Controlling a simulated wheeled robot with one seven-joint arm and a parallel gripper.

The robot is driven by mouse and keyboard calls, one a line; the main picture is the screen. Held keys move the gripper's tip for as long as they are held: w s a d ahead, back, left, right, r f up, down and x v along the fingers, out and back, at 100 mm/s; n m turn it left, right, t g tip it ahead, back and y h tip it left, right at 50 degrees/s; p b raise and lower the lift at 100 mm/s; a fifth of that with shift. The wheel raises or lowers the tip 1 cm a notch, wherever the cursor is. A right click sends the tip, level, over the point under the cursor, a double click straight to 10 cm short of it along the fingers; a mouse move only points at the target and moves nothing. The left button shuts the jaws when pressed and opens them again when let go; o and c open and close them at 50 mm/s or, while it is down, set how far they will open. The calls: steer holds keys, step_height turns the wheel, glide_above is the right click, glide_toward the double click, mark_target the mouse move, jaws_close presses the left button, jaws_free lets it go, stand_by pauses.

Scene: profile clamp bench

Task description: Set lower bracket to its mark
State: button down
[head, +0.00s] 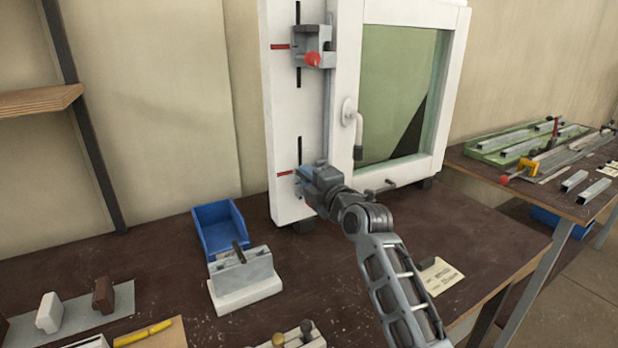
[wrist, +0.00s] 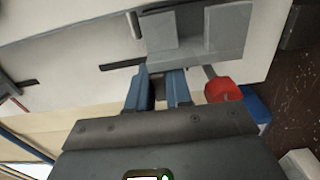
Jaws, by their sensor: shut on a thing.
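The lower bracket is a grey stepped block with a red knob, large in the wrist view (wrist: 205,38), on the white upright (head: 288,120). My gripper (head: 308,177), with blue fingers in the wrist view (wrist: 160,78), is shut on its near side. In the head view my gripper hides most of this bracket. The lower red mark (head: 284,173) shows just left of my gripper, about level with it. A black slot (head: 300,150) runs up from there. How exactly the bracket lines up with the mark is hidden.
The upper bracket (head: 312,48) sits beside its red mark (head: 279,47). A window frame with a handle (head: 357,135) stands right of the upright. A blue bin (head: 218,228) and a grey block fixture (head: 243,280) stand at front left. A paper tag (head: 440,276) lies at right.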

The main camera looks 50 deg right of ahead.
steer(key=shift+r, duration=0.1)
steer(key=shift+r, duration=1.45)
steer(key=c, duration=1.1)
jaws_free()
steer(key=shift+s, duration=0.1)
steer(key=shift+b+v, duration=0.9)
steer(key=shift+v, duration=2.95)
